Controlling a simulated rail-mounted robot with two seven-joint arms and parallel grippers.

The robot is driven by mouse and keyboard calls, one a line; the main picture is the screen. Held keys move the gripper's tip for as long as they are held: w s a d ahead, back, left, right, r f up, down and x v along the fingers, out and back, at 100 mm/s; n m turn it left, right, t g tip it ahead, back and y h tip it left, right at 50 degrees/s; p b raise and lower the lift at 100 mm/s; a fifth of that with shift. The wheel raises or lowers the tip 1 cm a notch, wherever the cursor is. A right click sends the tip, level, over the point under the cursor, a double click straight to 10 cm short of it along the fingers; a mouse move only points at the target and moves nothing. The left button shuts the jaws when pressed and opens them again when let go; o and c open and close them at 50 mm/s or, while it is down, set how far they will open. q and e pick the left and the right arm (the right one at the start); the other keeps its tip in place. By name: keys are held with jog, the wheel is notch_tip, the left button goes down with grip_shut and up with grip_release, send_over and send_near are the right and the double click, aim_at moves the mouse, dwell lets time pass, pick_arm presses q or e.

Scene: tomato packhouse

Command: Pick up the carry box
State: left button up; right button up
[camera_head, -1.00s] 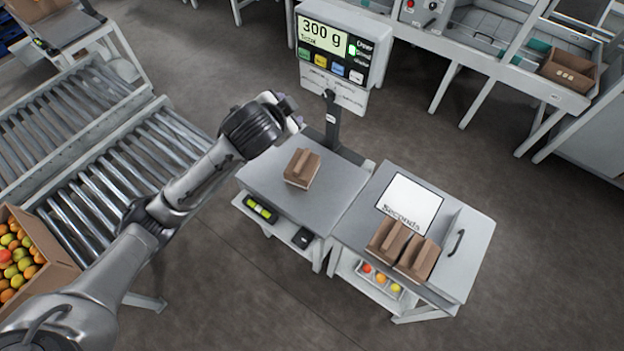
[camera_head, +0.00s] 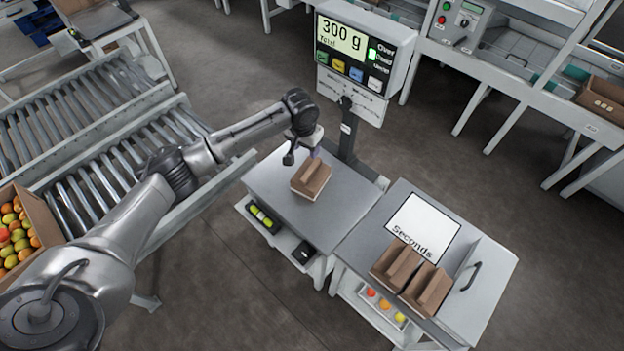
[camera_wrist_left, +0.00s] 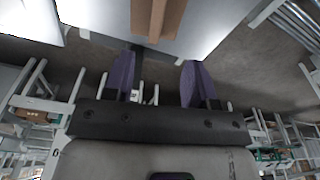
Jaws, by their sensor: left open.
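The carry box (camera_head: 311,180) is a small brown cardboard box with a raised middle handle. It sits upright on the grey scale table (camera_head: 268,190). My left gripper (camera_head: 303,155) is just above and behind the box, open and empty. In the left wrist view its two purple fingers (camera_wrist_left: 156,82) stand apart, and the box's brown handle (camera_wrist_left: 157,18) shows beyond them at the top edge. I cannot see the fingers touching the box. My right gripper is in no view.
The scale display (camera_head: 352,52) reads 300 g on a post behind the table. Two more brown boxes (camera_head: 412,278) stand by a white "Seconds" sign (camera_head: 422,226) on the side table at right. A roller conveyor (camera_head: 110,170) and a crate of tomatoes (camera_head: 38,212) are at left.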

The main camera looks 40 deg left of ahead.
pick_arm(q)
jog(key=b, duration=0.2)
send_over(311, 169)
jog(key=s, duration=0.1)
notch_tip(311, 169, down, 7)
jog(key=shift+r, duration=0.1)
jog(key=f, duration=0.1)
jog(key=f+b, duration=0.1)
jog(key=f, duration=0.2)
jog(key=shift+w, duration=0.3)
jog(key=shift+w+f+b, duration=0.1)
jog(key=shift+f+b, duration=0.2)
jog(key=shift+f, duration=0.25)
jog(key=shift+c, duration=0.5)
grip_shut()
